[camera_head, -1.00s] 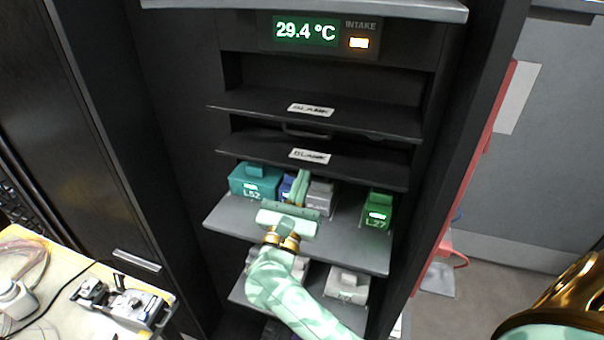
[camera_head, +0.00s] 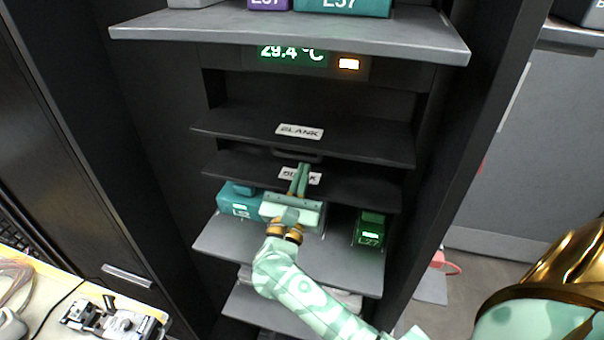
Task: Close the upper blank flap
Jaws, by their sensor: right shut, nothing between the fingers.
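The upper blank flap (camera_head: 360,143) is a dark panel with a white BLANK label, sticking out of the rack below a dark recess. The lower blank flap (camera_head: 235,166) is a like panel just under it, its label partly hidden by my fingers. My right gripper (camera_head: 300,179) is pale green, shut and empty. Its fingertips point up in front of the lower flap's label, below the upper flap. I cannot tell whether they touch the lower flap. My left gripper is not in view.
A display reading 29.4 °C (camera_head: 292,53) is above the flaps, under a protruding grey shelf (camera_head: 200,30). Below, a grey shelf (camera_head: 335,270) holds a teal box (camera_head: 238,203) and a green box (camera_head: 370,229). A yellow-topped table (camera_head: 45,280) with a device is at lower left.

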